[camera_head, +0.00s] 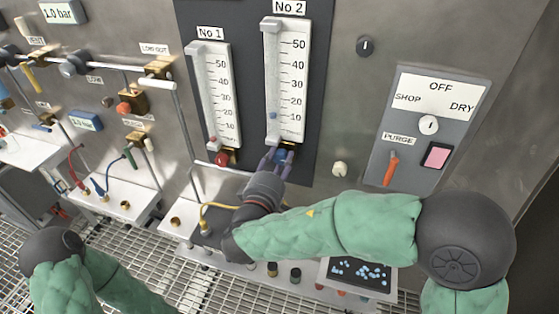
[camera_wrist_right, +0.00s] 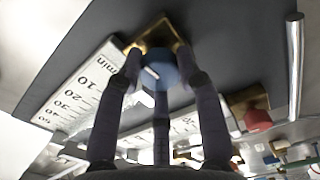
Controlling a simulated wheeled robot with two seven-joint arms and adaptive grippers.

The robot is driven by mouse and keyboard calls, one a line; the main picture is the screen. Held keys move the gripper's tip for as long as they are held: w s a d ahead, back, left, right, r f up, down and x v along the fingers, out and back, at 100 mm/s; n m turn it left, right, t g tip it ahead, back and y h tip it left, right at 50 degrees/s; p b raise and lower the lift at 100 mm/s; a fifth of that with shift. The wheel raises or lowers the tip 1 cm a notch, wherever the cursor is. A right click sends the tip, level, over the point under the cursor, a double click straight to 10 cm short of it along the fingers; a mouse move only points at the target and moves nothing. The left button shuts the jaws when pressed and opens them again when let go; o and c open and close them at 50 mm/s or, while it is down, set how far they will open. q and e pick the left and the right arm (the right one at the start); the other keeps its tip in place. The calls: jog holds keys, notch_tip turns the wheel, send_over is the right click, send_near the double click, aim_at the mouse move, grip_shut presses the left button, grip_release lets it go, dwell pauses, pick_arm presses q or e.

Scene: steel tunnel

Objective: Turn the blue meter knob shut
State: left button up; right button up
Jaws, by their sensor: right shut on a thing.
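The blue meter knob (camera_head: 281,155) is at the foot of the meter No 2 (camera_head: 292,80). In the right wrist view the knob (camera_wrist_right: 160,72) sits on a brass block, between my dark fingers. My right gripper (camera_head: 274,163) reaches up to it and is shut on it; the fingers hide part of it in the head view. A small blue mark (camera_head: 272,115) shows in the No 2 tube near the 10 line. My left arm shows at the lower left, but its gripper is out of view.
The red knob (camera_head: 222,158) of meter No 1 (camera_head: 217,95) is close on the left. An orange purge lever (camera_head: 391,168) and a pink button (camera_head: 437,155) are on the right panel. Brass valves and hoses fill the left wall. A dark tray (camera_head: 358,275) lies below my right arm.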

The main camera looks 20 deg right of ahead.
jog(key=n, duration=0.4)
jog(key=shift+f+n+p, duration=0.1)
jog(key=shift+n+p, duration=0.4)
jog(key=shift+n, duration=0.5)
jog(key=o, duration=0.9)
jog(key=shift+a, duration=0.15)
jog(key=shift+c, duration=0.2)
jog(key=shift+s, duration=0.1)
jog(key=v, duration=1.1)
jog(key=shift+s+a, duration=0.25)
jog(key=shift+a, duration=0.05)
